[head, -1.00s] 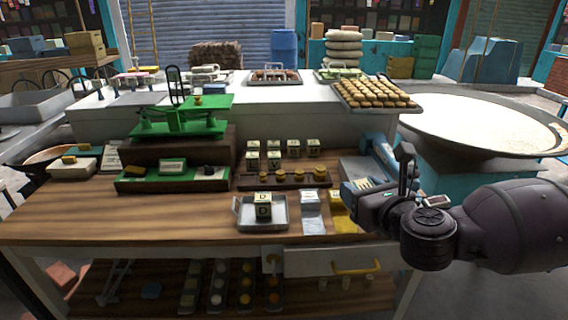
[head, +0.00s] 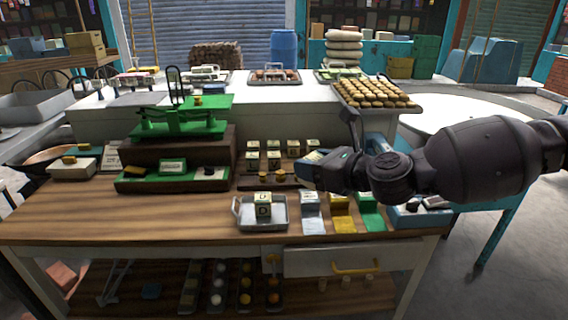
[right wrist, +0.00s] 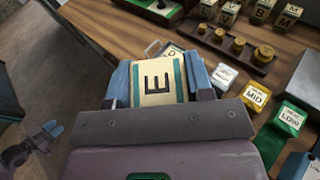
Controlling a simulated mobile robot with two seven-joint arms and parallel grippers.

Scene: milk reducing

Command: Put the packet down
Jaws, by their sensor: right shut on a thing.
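A cream packet with green edges and a black letter E (right wrist: 156,82) is clamped between the two blue fingers of my right gripper (right wrist: 160,85) in the right wrist view. In the head view the right gripper (head: 312,168) is over the right part of the wooden table, just right of the wooden rack with brass weights (head: 262,181). The packet is mostly hidden there by the gripper.
White (head: 312,222), yellow (head: 342,222) and green (head: 371,220) stands line the table's front right, with a blue box (head: 420,214) beside them. A green balance scale (head: 180,125) stands at left. Lettered packets (head: 273,154) sit behind the weights. The front-left tabletop is clear.

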